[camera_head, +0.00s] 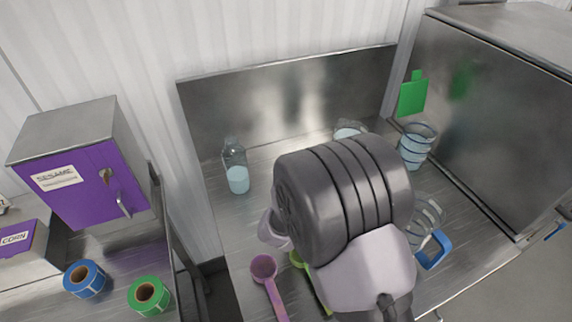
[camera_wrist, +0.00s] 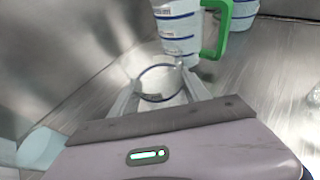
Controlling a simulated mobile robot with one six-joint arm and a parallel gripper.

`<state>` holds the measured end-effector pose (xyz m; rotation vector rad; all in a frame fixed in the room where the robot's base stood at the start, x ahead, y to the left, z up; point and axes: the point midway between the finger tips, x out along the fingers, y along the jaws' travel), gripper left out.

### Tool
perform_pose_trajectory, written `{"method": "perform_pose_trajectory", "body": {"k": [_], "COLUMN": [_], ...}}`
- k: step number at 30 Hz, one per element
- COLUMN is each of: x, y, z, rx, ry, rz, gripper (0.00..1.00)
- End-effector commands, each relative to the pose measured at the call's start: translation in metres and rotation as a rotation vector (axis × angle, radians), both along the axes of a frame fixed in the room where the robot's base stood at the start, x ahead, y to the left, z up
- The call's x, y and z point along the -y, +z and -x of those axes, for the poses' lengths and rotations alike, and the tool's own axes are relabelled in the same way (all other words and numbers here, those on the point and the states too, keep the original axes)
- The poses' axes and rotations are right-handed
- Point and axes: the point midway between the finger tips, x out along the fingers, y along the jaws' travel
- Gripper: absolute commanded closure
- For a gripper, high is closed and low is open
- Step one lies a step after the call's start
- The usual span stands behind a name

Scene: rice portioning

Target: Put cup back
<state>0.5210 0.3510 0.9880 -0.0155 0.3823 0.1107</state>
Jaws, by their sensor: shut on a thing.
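In the wrist view my gripper (camera_wrist: 159,78) is shut on a clear cup with a dark blue band (camera_wrist: 160,94), which sits between the two fingers. Its handle and base are hidden. Just beyond the fingertips stands a blue-banded cup with a green handle (camera_wrist: 177,35). Part of another banded cup (camera_wrist: 243,12) shows to its right. In the head view my arm hides my gripper. A banded cup (camera_head: 418,148) stands by the right steel wall. Another clear cup (camera_head: 349,127) is partly hidden behind my arm. A striped clear cup with a blue handle (camera_head: 434,252) shows right of my arm.
A bottle with pale blue contents (camera_head: 237,178) stands on the steel counter, left of my arm. A pink scoop (camera_head: 265,270) and a green scoop (camera_head: 318,290) lie near the front. Steel walls bound the back and right. A purple-fronted box (camera_head: 85,185) stands left.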

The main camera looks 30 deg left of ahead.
Motion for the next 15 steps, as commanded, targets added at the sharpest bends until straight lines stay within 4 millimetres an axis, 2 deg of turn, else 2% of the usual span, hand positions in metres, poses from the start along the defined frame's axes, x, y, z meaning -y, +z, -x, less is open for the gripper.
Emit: {"method": "perform_pose_trajectory", "body": {"k": [1,9,12,15], "x": [-0.015,-0.087,-0.107,-0.118], "y": [-0.003,-0.010,-0.012,-0.013], "z": [-0.004,-0.025,-0.032,-0.035], "rx": [0.002,0.002,0.001,0.000], "ry": [0.002,0.002,-0.001,0.000], "rz": [-0.002,-0.003,-0.003,-0.001], "gripper": [0.91,0.91,0.91,0.91]}}
